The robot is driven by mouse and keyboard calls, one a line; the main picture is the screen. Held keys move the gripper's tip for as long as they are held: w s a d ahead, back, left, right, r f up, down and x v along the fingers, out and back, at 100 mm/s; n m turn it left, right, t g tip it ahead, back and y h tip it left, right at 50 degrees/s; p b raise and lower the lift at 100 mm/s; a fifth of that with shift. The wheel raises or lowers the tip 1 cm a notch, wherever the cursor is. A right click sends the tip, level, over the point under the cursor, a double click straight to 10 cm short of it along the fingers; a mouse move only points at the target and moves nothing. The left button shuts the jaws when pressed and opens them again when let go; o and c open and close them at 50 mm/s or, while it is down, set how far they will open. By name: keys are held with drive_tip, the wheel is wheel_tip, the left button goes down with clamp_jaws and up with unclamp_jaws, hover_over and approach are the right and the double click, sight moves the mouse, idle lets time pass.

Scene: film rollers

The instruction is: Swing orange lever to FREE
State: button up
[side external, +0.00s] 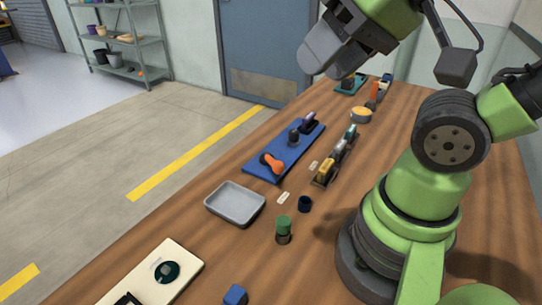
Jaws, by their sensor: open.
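The orange lever (272,163) is on the near end of a long blue board (258,172). It has a rounded orange handle on a dark pivot, with the handle pointing toward the near right. A dark knob (294,136) and a purple-topped part (309,120) stand farther along the same board. Any FREE marking is too small to read. My gripper (322,50) is at the top of the side external view, high above the table and apart from the lever. It is open, with no object visible in it; its fingers are hard to make out.
A grey tray (235,218) lies in front of the board. A row of yellow, grey and teal parts (338,152) stands to its right. A green-topped cylinder (284,229), dark ring (305,204), blue block (235,295) and cream panel (185,258) are nearer.

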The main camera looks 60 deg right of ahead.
idle(0.3)
drive_tip(key=m+g+h, duration=0.1)
drive_tip(key=m+g, duration=0.3)
drive_tip(key=g, duration=0.8)
hover_over(274, 161)
drive_tip(key=w, duration=0.4)
wheel_tip(274, 161, down, 20)
drive_tip(key=x, duration=0.9)
drive_tip(key=shift+s+d+f, duration=0.2)
drive_tip(key=shift+d+f, duration=0.15)
drive_tip(key=shift+d, duration=0.1)
clamp_jaws()
drive_tip(key=shift+s, duration=0.1)
